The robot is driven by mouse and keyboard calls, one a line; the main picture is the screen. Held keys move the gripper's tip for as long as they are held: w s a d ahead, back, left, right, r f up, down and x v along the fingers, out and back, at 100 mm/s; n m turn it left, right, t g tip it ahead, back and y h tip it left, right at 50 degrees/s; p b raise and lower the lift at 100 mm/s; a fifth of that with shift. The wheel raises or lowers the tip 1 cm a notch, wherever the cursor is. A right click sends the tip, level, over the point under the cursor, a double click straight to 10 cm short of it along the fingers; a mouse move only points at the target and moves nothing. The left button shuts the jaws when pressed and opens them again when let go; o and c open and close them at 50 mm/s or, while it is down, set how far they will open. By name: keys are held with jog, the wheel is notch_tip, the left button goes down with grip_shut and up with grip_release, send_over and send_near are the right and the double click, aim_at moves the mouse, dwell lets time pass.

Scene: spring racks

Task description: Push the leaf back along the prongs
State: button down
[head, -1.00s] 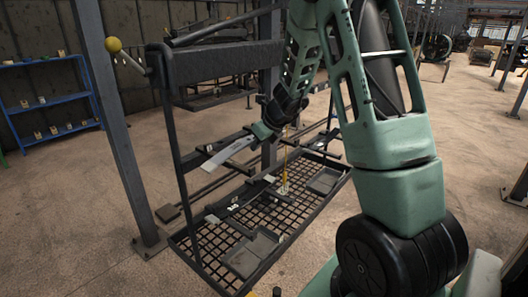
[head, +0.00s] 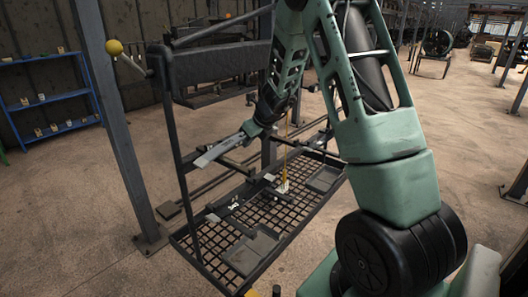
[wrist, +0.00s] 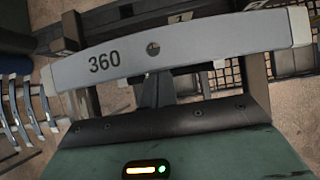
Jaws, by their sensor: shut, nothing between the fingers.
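The leaf (head: 218,150) is a flat grey, slightly curved bar with pale end caps. It lies across the dark prongs (head: 232,168) of the rack. In the wrist view the leaf (wrist: 200,58) is marked "360" and has a hole near its middle. My gripper (head: 250,130) is shut and empty at the leaf's right end in the head view. In the wrist view its dark front edge (wrist: 170,122) lies just below the leaf, roughly along it. I cannot tell whether they touch.
A black mesh tray (head: 212,240) with small parts stands below the prongs. A grey post (head: 118,130) and a lever with a yellow knob (head: 114,47) stand left. A blue shelf (head: 50,98) is farther left. Open floor lies around.

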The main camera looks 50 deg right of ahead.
jog(key=s+b, duration=0.1)
jog(key=s, duration=0.2)
jog(key=s+b, duration=0.1)
jog(key=s, duration=0.2)
jog(key=shift+d+b, duration=0.2)
jog(key=shift+b, duration=0.15)
dwell(0.7)
